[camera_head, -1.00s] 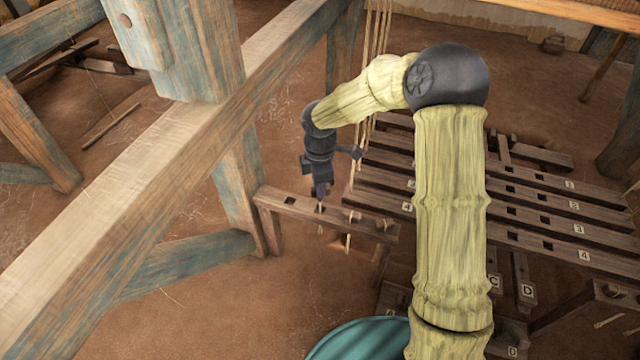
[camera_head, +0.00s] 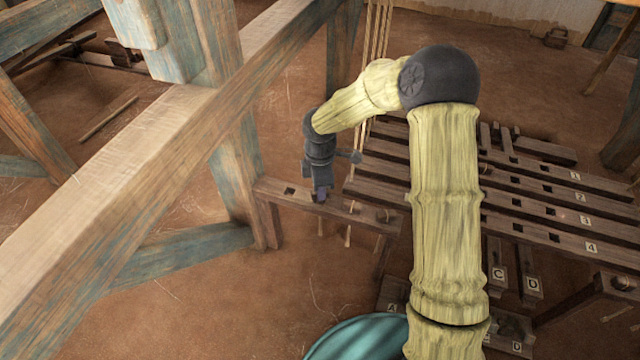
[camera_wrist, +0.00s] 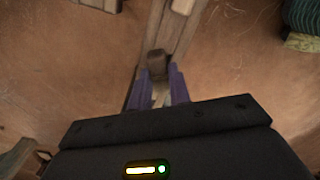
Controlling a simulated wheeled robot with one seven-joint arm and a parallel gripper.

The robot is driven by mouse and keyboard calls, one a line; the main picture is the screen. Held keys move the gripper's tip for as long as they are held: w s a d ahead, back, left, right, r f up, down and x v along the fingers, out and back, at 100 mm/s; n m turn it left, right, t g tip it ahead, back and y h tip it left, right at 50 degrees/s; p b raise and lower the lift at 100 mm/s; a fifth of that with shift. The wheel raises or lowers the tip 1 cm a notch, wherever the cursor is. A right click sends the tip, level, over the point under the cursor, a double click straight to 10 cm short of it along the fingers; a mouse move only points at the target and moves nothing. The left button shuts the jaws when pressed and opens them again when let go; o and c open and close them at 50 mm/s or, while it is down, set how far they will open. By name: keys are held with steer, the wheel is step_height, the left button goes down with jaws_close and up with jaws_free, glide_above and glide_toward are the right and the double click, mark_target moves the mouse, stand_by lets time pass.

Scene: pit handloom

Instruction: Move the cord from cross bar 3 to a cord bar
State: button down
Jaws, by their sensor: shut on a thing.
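My gripper (camera_head: 321,196) points down at a short wooden bar with square holes (camera_head: 270,193), seemingly a cord bar, left of the loom's slats. In the wrist view, its purple fingers (camera_wrist: 161,80) are shut on a pale cord (camera_wrist: 160,95). A cord end (camera_head: 320,222) hangs below the bar under the gripper. The fingers hide the hole there, so I cannot tell exactly how the cord sits. Another cord (camera_head: 348,238) hangs from the bar to the right. Cross bar 3 (camera_head: 560,213) is at the right; my arm hides part of it.
A blue-worn loom beam (camera_head: 150,170) and post (camera_head: 238,175) stand left of the gripper. Several taut cords (camera_head: 378,40) rise behind it. Treadles labelled C (camera_head: 498,272) and D (camera_head: 532,285) lie below the slats. A teal round object (camera_head: 355,340) is at the bottom.

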steer(key=shift+f, duration=0.6)
steer(key=c, duration=1.2)
jaws_free()
steer(key=shift+c, duration=0.2)
step_height(320, 180, up, 17)
steer(key=p, duration=0.9)
steer(key=shift+r, duration=0.2)
